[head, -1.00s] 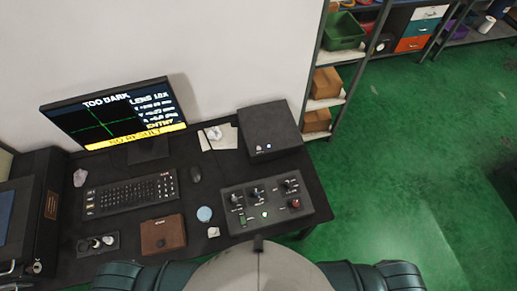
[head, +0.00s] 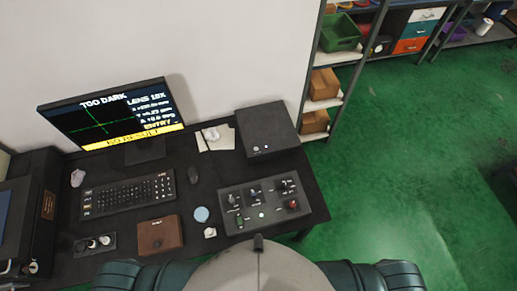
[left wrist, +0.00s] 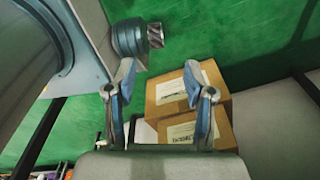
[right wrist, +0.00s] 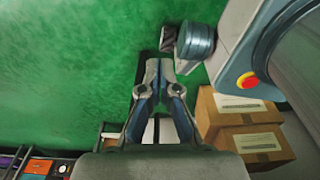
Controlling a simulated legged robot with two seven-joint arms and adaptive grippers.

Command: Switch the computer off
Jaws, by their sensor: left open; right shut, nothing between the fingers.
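The computer (head: 267,128) is a dark box at the back right of the desk. Its front has two small round spots (head: 257,148), neither visibly lit. The monitor (head: 110,113) is on and reads "TOO DARK" and "NO RESULT". A control panel (head: 238,223) with knobs, a green switch and a red button lies in front of the computer; its round lamp (head: 261,215) looks pale. Neither gripper shows in the head view. In the left wrist view my left gripper (left wrist: 161,80) is open and empty. In the right wrist view my right gripper (right wrist: 159,68) is shut and empty. Both are away from the desk.
A keyboard (head: 127,195), mouse (head: 193,175), brown case (head: 160,236) and blue disc (head: 201,214) lie on the desk (head: 212,178). Shelving (head: 327,55) stands right of it. Cardboard boxes show in the left wrist view (left wrist: 170,92). Green floor (head: 410,180) is open at right.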

